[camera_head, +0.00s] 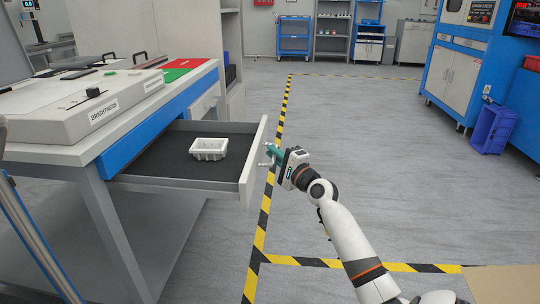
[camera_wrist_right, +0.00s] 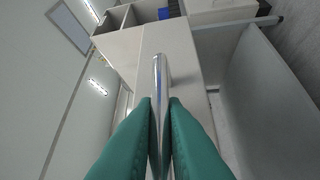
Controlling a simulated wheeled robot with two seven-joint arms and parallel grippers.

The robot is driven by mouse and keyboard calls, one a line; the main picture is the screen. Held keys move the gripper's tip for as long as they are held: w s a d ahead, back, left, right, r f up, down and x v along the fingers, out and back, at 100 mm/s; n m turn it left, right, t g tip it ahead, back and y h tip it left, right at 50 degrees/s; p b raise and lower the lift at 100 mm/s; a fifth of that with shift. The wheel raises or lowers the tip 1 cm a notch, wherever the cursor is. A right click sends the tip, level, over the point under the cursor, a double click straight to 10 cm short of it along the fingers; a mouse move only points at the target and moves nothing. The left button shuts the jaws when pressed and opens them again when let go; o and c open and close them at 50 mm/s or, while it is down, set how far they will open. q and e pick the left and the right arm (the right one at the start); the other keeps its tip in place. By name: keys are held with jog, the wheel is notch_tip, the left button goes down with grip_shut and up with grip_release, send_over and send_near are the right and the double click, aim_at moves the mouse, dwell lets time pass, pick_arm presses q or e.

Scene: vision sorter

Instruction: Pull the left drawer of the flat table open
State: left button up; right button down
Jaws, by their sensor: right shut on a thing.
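The left drawer (camera_head: 254,160) of the flat table (camera_head: 60,152) stands well open, its front panel pulled out to the right of the tabletop. Its dark inside holds a small white tray (camera_head: 208,155). My right gripper (camera_head: 273,155) is at the outer face of the drawer front, its green fingers shut on the metal handle. In the right wrist view the shiny handle bar (camera_wrist_right: 158,85) runs between the two green fingers (camera_wrist_right: 159,115). The fingers hide part of the handle. My left gripper is not in view.
A second drawer front (camera_head: 206,101) farther along the table is closed. A panel labelled BRIGHTNESS (camera_head: 85,108) sits on the tabletop. Blue cabinets (camera_head: 455,75) and a blue crate (camera_head: 494,130) stand at the right.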

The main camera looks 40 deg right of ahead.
jog(key=shift+f, duration=0.1)
jog(key=c, duration=1.5)
grip_release()
jog(key=s, duration=0.4)
jog(key=s+f, duration=0.1)
jog(key=s, duration=0.3)
jog(key=s+a+p, duration=0.1)
jog(key=s, duration=0.3)
jog(key=shift+f, duration=0.3)
jog(key=shift+w, duration=0.1)
